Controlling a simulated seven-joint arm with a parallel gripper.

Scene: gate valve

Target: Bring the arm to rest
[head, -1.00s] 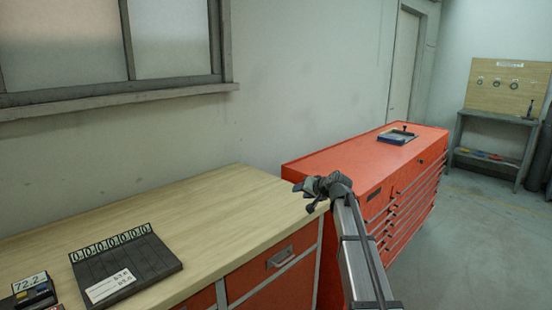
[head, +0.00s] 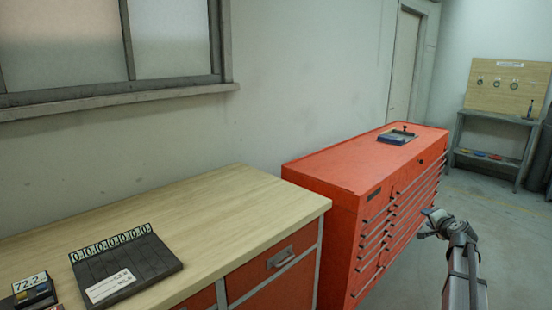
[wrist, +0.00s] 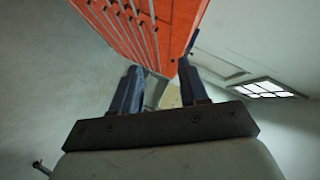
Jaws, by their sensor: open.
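My gripper (head: 428,223) is at the right of the head view, in front of the red drawer cabinet (head: 352,172) and clear of it as far as I can tell. In the wrist view, the two dark fingers (wrist: 158,88) stand apart with nothing between them. The cabinet's drawer fronts (wrist: 135,28) show beyond the fingers at the top of that view. The gripper touches nothing that I can see.
A wooden-topped workbench (head: 215,210) stands at the left, with a dark numbered tray (head: 125,268) and a small display (head: 33,290) on it. A grey bench (head: 500,120) stands at the far right. Floor around my arm looks free.

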